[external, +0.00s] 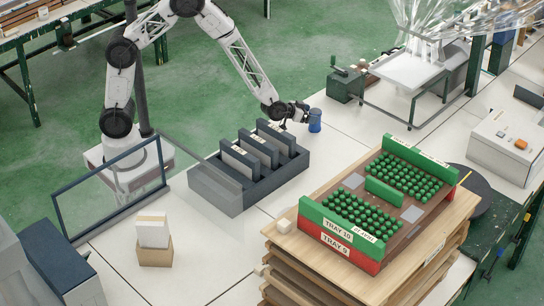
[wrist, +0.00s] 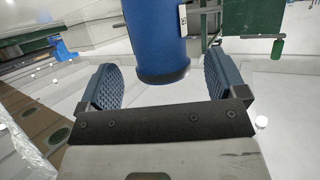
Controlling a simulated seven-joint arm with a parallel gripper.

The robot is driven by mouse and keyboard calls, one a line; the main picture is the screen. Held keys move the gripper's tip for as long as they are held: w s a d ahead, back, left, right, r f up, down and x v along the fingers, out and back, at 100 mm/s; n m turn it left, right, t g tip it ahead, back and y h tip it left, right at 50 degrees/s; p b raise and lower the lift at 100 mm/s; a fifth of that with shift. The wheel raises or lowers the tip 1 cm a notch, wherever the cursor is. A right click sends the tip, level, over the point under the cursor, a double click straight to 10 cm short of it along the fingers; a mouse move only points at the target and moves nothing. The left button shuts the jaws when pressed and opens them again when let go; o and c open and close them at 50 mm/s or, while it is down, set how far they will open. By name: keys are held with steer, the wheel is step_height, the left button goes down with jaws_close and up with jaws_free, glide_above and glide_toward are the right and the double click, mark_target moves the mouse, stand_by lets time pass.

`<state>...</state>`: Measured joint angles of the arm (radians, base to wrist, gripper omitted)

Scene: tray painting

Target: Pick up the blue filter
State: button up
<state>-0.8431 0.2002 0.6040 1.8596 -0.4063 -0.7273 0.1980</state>
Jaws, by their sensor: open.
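The blue filter (external: 315,121) is a small upright cylinder on the white table, just right of my gripper in the external view. In the wrist view the blue filter (wrist: 155,38) is large, with a dark band at its lower end and a pale label at its right side. Its upper part is cut off by the frame. My gripper (external: 302,113) is close beside it. In the wrist view my gripper (wrist: 166,88) has its two ribbed blue fingers spread wide and empty. The filter appears between and beyond the fingers; I cannot tell whether any finger touches it.
A dark rack (external: 203,182) with several upright slabs stands below my arm. A green tray (external: 313,212) with round green items sits on stacked boards at right. A green device (external: 345,86) stands behind the filter. White table (external: 352,138) is clear around the filter's front.

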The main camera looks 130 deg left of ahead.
mark_target(314, 111)
steer(key=shift+x, duration=1.65)
steer(key=shift+s+f, duration=0.1)
steer(key=c, duration=1.1)
steer(key=shift+o, duration=0.2)
steer(key=shift+r, duration=0.85)
steer(key=shift+s+d+r, duration=0.15)
steer(key=shift+d+r, duration=0.05)
steer(key=shift+r, duration=0.35)
steer(key=shift+s+d+r, duration=0.15)
steer(key=shift+d+r, duration=0.05)
steer(key=shift+r, duration=0.3)
steer(key=s+d+r, duration=0.1)
steer(key=s+d, duration=0.8)
steer(key=d, duration=0.2)
steer(key=shift+s+d+r, duration=0.15)
steer(key=shift+s+d, duration=0.05)
steer(key=shift+d, duration=0.15)
